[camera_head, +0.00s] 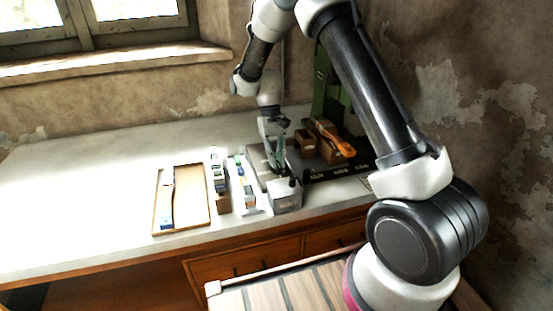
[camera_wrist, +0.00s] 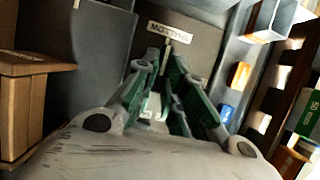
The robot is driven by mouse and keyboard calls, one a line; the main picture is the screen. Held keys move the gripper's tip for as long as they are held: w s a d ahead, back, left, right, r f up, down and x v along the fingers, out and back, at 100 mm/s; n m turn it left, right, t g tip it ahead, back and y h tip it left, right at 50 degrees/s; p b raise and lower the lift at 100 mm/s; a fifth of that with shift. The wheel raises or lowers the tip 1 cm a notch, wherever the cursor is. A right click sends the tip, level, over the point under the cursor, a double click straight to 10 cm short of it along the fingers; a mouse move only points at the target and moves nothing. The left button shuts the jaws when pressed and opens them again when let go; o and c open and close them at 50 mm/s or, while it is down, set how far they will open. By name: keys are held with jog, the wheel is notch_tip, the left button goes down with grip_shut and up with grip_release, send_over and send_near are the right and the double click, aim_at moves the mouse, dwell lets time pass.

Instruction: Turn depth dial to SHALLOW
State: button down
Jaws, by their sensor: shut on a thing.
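My gripper (camera_wrist: 163,68) points down at a dark panel (camera_wrist: 200,50) of the press. Its green-padded fingers stand close together, shut on what appears to be the depth dial, which they almost wholly hide. I cannot make out which way the dial points. In the head view my gripper (camera_head: 279,148) is low over the bench, left of the green press (camera_head: 325,88).
Wooden blocks (camera_head: 305,146) and an orange part (camera_head: 335,138) lie by the press. A grey box (camera_head: 285,195) stands in front of my gripper. Narrow racks with small items (camera_head: 218,180) and a shallow wooden tray (camera_head: 193,222) are to the left. The bench's far left is clear.

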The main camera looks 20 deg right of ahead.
jog(key=shift+s+f, duration=0.1)
jog(key=c, duration=1.5)
grip_release()
jog(key=v, duration=1.2)
